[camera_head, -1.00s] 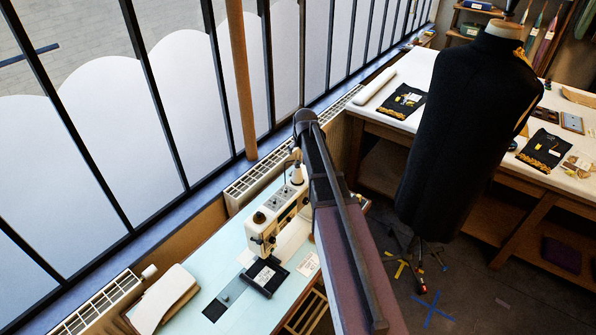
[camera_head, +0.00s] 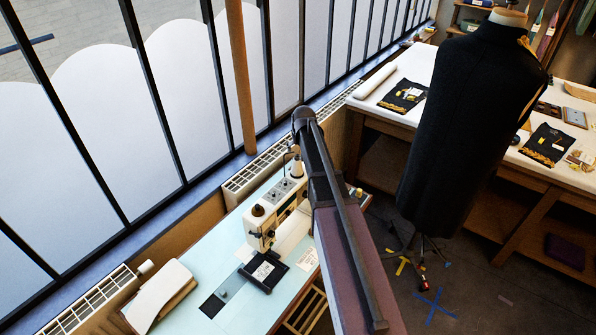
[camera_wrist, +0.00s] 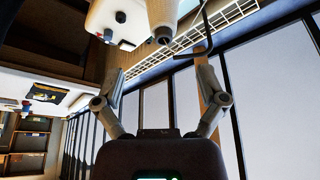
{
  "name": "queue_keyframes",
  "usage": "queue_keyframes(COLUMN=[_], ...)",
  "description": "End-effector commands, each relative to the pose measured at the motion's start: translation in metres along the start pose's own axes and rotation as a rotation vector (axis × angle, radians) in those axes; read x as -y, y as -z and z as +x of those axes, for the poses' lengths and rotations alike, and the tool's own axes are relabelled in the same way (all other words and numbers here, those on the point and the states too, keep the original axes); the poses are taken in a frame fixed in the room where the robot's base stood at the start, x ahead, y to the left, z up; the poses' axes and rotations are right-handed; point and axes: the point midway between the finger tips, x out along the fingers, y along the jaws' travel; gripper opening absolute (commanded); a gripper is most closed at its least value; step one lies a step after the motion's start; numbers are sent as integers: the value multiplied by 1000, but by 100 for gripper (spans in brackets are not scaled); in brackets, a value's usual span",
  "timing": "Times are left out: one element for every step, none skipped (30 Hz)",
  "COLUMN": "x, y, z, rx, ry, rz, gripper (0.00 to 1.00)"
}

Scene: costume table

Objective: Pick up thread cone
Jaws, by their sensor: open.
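In the head view my arm hides the gripper.
The machine stands on a pale blue table (camera_head: 190,318) by the window and a white radiator (camera_head: 250,172). A thin dark curved rod (camera_wrist: 207,30) is close to the cone. A dark dress form (camera_head: 468,130) stands right of my arm, before a white-topped worktable (camera_head: 425,112).

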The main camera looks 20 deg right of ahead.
Motion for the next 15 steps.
queue_keyframes(x=[0,0,0,0,0,0,0,0,1,1,1,1,1,1,1], y=[-1,-1,-1,-1,-1,-1,-1,-1,-1,-1,-1,-1,-1,0,0], z=[9,11,14,17,19,23,25,28,31,33,35,37,38,40,41], rx=[0,0,0,0,0,0,0,0,0,0,0,0,0,0,0], ry=[0,0,0,0,0,0,0,0,0,0,0,0,0,0,0], rz=[0,0,0,0,0,0,0,0,0,0,0,-1,-1,-1,-1], gripper=[91,91,91,91,91,91,91,91,91,91,91,91,91,91,91])
